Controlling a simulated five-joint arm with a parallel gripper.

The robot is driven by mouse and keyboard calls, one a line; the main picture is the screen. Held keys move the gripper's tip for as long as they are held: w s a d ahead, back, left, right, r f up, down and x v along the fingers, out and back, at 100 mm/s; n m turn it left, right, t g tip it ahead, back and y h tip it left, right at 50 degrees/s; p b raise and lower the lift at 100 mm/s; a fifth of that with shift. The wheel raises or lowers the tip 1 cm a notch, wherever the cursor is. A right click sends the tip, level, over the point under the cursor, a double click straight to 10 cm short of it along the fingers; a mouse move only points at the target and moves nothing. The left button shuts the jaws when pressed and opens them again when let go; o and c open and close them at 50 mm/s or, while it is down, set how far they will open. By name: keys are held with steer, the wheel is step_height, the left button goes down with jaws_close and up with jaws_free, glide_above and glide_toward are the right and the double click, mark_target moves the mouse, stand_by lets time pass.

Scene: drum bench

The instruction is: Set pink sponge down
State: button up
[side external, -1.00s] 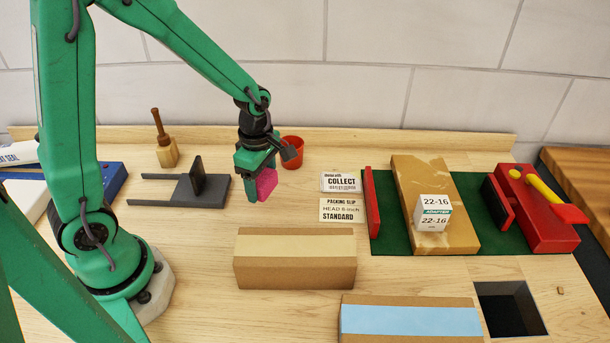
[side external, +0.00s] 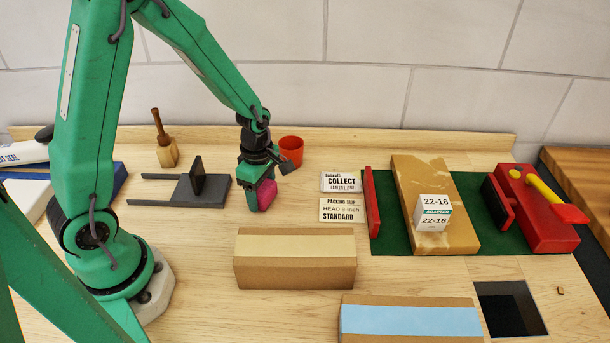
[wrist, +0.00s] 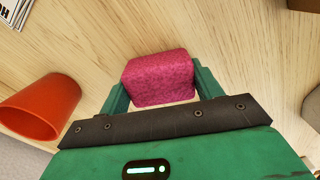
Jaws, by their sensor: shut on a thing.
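The pink sponge (side external: 267,194) is between the jaws of my gripper (side external: 259,200), low over the bare wood behind the tan-topped carton. I cannot tell if its underside touches the bench. In the wrist view the sponge (wrist: 158,78) shows between both green fingers of my gripper (wrist: 158,84), which are shut on it. Its lower side is hidden there.
A red cup (side external: 291,150) stands just behind my gripper; a dark grey fixture (side external: 196,186) lies to its left. A carton with a tan top (side external: 295,260) is in front. Two printed cards (side external: 342,210) lie to the right. Bare bench surrounds the sponge.

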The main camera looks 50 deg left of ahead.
steer(key=shift+f, duration=0.2)
steer(key=o, duration=1)
steer(key=shift+c, duration=0.2)
steer(key=shift+r, duration=0.15)
step_height(320, 180, up, 12)
steer(key=shift+r, duration=0.1)
stand_by(0.6)
